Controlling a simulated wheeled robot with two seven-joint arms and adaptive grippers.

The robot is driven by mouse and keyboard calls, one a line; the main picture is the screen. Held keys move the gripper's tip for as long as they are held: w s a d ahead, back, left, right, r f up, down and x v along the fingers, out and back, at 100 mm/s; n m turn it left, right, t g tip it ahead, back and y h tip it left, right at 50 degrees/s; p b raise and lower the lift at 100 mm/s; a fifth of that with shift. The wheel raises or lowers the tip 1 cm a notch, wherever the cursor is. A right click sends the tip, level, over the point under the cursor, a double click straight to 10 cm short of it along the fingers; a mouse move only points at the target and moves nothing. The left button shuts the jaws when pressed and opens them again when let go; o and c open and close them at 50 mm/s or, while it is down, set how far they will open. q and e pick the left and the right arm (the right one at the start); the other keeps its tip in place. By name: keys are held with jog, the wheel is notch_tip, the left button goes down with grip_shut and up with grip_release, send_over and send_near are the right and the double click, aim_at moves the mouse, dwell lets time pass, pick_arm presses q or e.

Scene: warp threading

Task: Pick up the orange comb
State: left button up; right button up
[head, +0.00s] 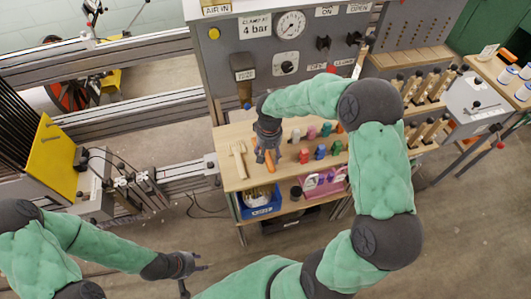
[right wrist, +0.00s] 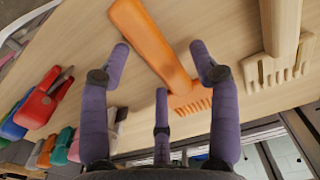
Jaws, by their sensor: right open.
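The orange comb lies on the wooden bench top (head: 228,134). In the right wrist view the comb (right wrist: 150,42) shows its long handle running between my finger tips, with its toothed head partly behind a lower finger. My right gripper (right wrist: 158,47) is open around the handle's line, its purple fingers spread, with nothing held. In the head view the right gripper (head: 267,156) is over the comb and hides most of it. My left gripper (head: 203,262) is at the lower left, away from the bench; its jaw opening is too small to tell.
A pale wooden comb (head: 239,160) lies beside the orange one. Several coloured clips, including a red one (right wrist: 43,97), stand on the bench. A blue bin (head: 262,211) and a pink holder (head: 322,183) sit on the shelf below. A grey control panel (head: 260,60) rises behind.

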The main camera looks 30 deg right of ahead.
grip_shut()
jog(key=shift+r, duration=0.1)
